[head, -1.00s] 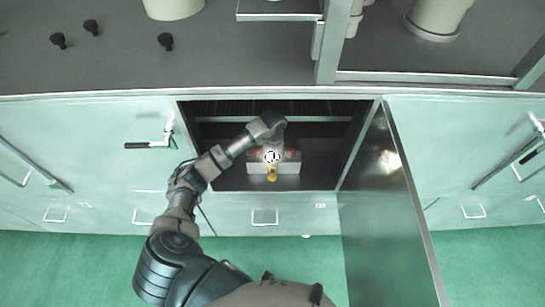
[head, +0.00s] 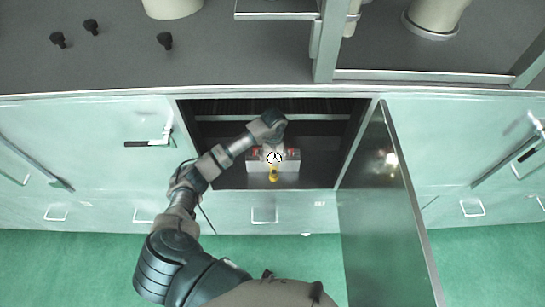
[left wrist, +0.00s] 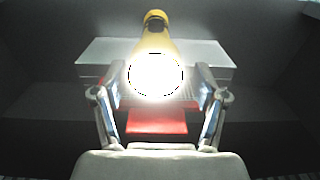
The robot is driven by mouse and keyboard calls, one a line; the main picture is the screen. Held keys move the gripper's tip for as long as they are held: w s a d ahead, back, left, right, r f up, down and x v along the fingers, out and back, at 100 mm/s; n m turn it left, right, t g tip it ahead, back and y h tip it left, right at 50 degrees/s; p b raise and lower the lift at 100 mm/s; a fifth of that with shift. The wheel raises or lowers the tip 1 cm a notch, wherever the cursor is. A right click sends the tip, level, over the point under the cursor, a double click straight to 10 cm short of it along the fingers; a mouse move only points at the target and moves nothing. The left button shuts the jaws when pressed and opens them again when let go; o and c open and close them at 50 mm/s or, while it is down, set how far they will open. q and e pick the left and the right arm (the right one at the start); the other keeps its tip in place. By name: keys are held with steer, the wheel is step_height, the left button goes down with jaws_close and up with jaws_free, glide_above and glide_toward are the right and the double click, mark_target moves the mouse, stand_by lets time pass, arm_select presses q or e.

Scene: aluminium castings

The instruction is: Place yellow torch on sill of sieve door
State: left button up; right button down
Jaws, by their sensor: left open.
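The yellow torch (head: 274,175) is inside the open cupboard, near its front. In the left wrist view the torch (left wrist: 154,38) points its glowing lens at the camera, and the glare hides part of it. My left gripper (head: 272,157) is open inside the cupboard, its fingers apart. In the wrist view the gripper (left wrist: 160,92) has one finger on each side of the glare; contact with the torch cannot be told. The sill (head: 230,189) is the cupboard's front lower edge. The door (head: 385,215) stands open on the right. My right gripper is not in view.
A pale box (head: 290,168) lies in the cupboard by the torch; it also shows in the wrist view (left wrist: 95,58). The cupboard floor (head: 320,176) is clear to the right. The counter (head: 230,50) above holds several dark knobs.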

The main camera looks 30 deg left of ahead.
arm_select(q)
steer(key=r, duration=0.4)
steer(key=r+b, duration=0.1)
steer(key=r, duration=0.1)
steer(key=shift+d, duration=0.25)
steer(key=shift+r, duration=0.5)
steer(key=shift+a, duration=0.1)
